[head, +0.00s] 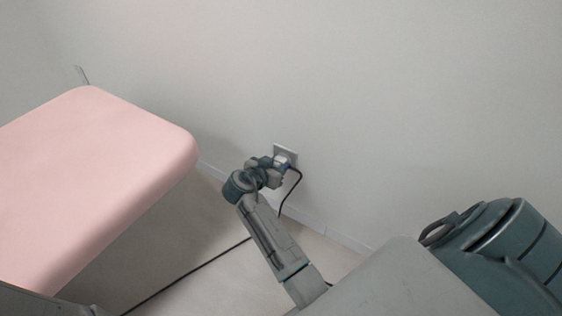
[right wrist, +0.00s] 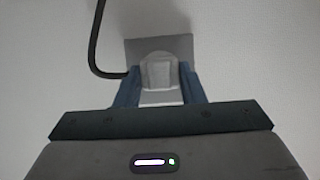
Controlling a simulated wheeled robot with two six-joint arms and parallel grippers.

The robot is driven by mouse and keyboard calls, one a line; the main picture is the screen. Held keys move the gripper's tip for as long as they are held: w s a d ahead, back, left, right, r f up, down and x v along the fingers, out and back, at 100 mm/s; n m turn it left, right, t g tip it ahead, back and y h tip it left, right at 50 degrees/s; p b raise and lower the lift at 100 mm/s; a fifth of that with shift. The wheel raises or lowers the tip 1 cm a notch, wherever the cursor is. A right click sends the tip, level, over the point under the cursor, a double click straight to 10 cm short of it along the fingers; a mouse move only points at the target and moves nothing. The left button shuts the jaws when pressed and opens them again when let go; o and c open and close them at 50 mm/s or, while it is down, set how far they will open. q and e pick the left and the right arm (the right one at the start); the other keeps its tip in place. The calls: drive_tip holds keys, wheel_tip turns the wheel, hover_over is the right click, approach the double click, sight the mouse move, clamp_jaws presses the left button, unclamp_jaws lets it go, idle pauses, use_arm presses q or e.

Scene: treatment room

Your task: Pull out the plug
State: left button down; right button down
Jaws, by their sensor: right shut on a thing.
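The plug (right wrist: 158,72) is light grey and sits at the wall socket (right wrist: 130,48), a grey square plate on the wall. My right gripper (right wrist: 160,88) is shut on the plug, with one blue finger on each side of it. In the head view my right gripper (head: 277,163) reaches the socket plate (head: 286,151) low on the wall, and the plug is mostly hidden there. A dark cord (head: 296,186) hangs from the plug and also shows in the right wrist view (right wrist: 94,48). I cannot tell whether the plug is fully seated. My left gripper is not in view.
A pink padded treatment table (head: 95,175) stands at the left, close to my right forearm. The cord (head: 190,270) runs along the pale floor. A baseboard (head: 345,241) lines the wall. The wall right of the socket is clear.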

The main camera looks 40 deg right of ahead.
drive_tip(key=shift+s+a, duration=0.35)
drive_tip(key=shift+a, duration=0.5)
drive_tip(key=shift+s+a, duration=0.3)
drive_tip(key=shift+a, duration=0.5)
drive_tip(key=shift+s+a, duration=0.35)
drive_tip(key=shift+a, duration=0.5)
